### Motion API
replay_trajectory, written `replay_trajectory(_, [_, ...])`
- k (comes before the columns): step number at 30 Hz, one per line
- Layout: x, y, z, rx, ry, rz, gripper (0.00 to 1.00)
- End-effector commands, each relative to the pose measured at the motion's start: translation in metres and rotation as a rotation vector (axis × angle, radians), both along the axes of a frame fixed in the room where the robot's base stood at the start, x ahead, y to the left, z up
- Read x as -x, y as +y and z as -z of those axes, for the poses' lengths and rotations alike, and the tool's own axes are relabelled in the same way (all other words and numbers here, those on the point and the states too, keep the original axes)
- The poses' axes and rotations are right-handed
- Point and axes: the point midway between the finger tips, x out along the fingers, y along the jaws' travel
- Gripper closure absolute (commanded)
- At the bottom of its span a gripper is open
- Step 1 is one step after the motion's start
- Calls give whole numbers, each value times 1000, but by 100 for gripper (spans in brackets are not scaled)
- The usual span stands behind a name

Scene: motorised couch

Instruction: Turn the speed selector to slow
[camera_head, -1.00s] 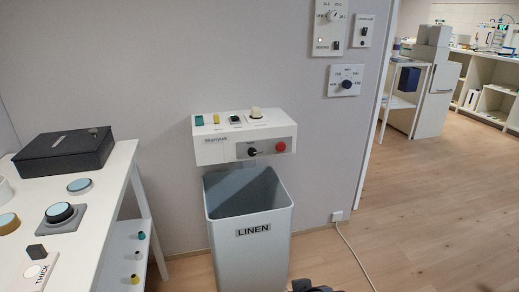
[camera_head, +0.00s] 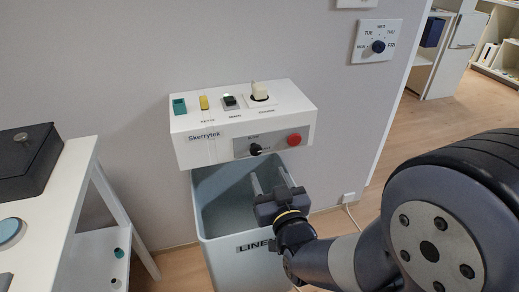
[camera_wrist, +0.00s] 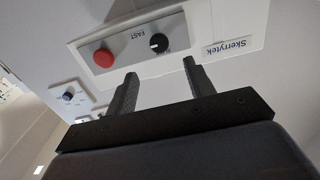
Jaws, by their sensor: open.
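The speed selector (camera_head: 255,149) is a small black knob with a pale pointer mark on the grey front panel of the white Skerrytek control box (camera_head: 200,150). It also shows in the wrist view (camera_wrist: 159,43), beside the word FAST, which appears upside down there. My gripper (camera_head: 270,180) is open and empty, below and in front of the panel, apart from the knob. In the wrist view its two fingers (camera_wrist: 160,82) point up toward the panel, with the knob beyond the gap between them. I cannot read the selector's exact setting.
A red button (camera_head: 294,140) sits right of the knob. Several controls, including a white lever (camera_head: 260,91), stand on the box top. A LINEN bin (camera_head: 215,205) stands below. A weekday dial (camera_head: 378,47) is on the wall. A white table (camera_head: 50,215) is at left.

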Motion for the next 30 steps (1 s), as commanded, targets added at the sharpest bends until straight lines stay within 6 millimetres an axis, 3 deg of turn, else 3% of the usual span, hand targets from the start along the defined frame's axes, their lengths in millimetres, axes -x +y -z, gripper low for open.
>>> replay_trajectory(9, [-58, 16, 1, 0, 1, 2, 49])
replay_trajectory(15, [-81, 23, 1, 0, 1, 1, 49])
replay_trajectory(27, [-89, 25, 1, 1, 2, 1, 49])
replay_trajectory(30, [-89, 25, 0, 1, 2, 1, 57])
